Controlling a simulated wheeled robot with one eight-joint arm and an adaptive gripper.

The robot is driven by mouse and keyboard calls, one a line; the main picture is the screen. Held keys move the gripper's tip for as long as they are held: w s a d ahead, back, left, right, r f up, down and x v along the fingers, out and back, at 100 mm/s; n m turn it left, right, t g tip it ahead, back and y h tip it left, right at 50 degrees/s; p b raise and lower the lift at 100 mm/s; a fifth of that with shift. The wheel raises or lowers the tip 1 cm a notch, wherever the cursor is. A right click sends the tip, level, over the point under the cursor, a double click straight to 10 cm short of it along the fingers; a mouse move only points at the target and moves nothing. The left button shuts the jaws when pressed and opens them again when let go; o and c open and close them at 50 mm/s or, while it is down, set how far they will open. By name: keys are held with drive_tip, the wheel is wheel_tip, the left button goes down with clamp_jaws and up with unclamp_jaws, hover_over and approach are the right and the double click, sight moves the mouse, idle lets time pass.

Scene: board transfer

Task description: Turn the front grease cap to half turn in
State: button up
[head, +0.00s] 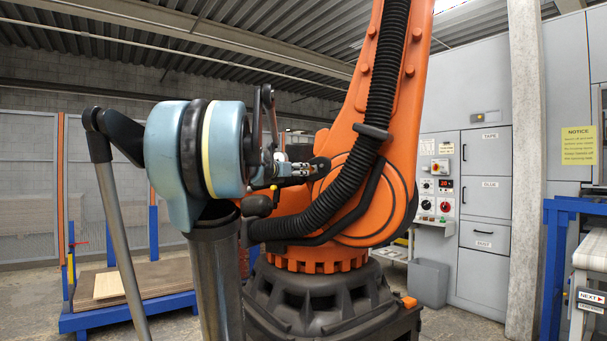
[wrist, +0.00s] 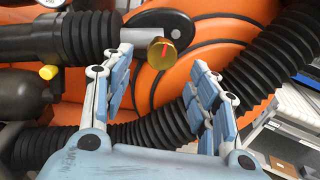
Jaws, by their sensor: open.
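The brass grease cap (wrist: 160,56) shows in the wrist view at the end of a silver rod, against a black rounded plate. A short red mark on it stands nearly upright in the picture. My gripper (wrist: 161,76) is open, with its blue-padded fingers to the left and right of the cap in the picture. I see no finger touching the cap, but the depth gap is hard to judge. In the head view my gripper (head: 303,170) is small and partly hidden by my arm, close to the orange machine arm. I cannot make out the cap there.
A black ribbed hose (wrist: 262,70) passes close on the right of the fingers. A dark cylinder with a yellow cap (wrist: 48,72) lies at the left. The orange robot arm (head: 345,150) stands behind. Grey cabinets (head: 487,190) and a blue pallet frame (head: 85,318) stand farther off.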

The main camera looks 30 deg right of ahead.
drive_tip(key=x, duration=0.7)
drive_tip(key=shift+w+d, duration=0.1)
drive_tip(key=shift+d, duration=0.15)
drive_tip(key=c, duration=1.1)
